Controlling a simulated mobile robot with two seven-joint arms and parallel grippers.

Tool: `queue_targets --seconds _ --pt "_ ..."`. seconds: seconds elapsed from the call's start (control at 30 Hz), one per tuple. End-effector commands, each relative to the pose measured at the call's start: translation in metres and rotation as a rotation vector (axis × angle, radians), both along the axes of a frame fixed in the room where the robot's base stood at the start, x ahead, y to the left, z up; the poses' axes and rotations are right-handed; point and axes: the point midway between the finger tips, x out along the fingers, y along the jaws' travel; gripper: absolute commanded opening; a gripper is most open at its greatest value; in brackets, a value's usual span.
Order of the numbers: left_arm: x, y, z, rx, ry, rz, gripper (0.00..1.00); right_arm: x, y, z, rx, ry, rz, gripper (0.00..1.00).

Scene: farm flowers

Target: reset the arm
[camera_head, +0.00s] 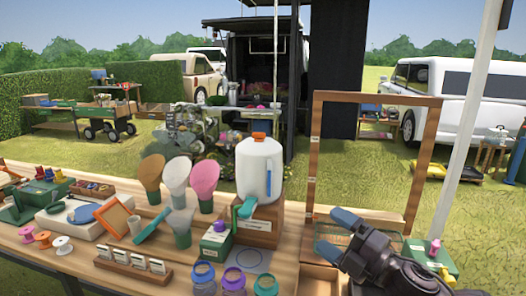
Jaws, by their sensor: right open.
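My right gripper (340,236) reaches in from the lower right, over the right part of the wooden table (75,258). Its blue-tipped fingers are apart and nothing shows between them. It is in front of the wooden frame's lower part and a wire basket (345,232). My left gripper and arm are not in this view.
A white jug (259,168) stands on a wooden block. Several paper cones (204,178) stand left of it, with glass jars (233,278) at the front edge. A tall wooden frame (313,150) rises behind my gripper. A green box (213,244) stands mid-table. A pale pole (465,130) stands at right.

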Motion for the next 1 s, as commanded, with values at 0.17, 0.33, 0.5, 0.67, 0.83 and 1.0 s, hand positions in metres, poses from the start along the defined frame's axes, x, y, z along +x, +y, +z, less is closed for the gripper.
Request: queue_targets --seconds 0.17,0.33,0.5,0.67,0.83,1.0 --pt "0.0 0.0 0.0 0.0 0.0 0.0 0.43 -0.004 -0.035 -0.065 0.336 0.369 -0.202 0.86" --pt "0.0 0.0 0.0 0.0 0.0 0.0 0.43 -0.03 -0.066 -0.136 0.591 0.669 -0.376 0.86" --pt "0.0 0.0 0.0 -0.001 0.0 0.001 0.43 -0.075 -0.091 -0.205 0.799 0.903 -0.528 0.86" --pt "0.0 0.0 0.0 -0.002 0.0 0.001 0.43 -0.129 -0.109 -0.259 0.957 1.048 -0.655 0.86" --pt "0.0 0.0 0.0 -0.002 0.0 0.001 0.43 -0.194 -0.126 -0.305 1.06 1.137 -0.799 0.86" --pt "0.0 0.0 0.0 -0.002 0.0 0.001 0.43 -0.244 -0.129 -0.334 1.101 1.203 -0.893 0.86"
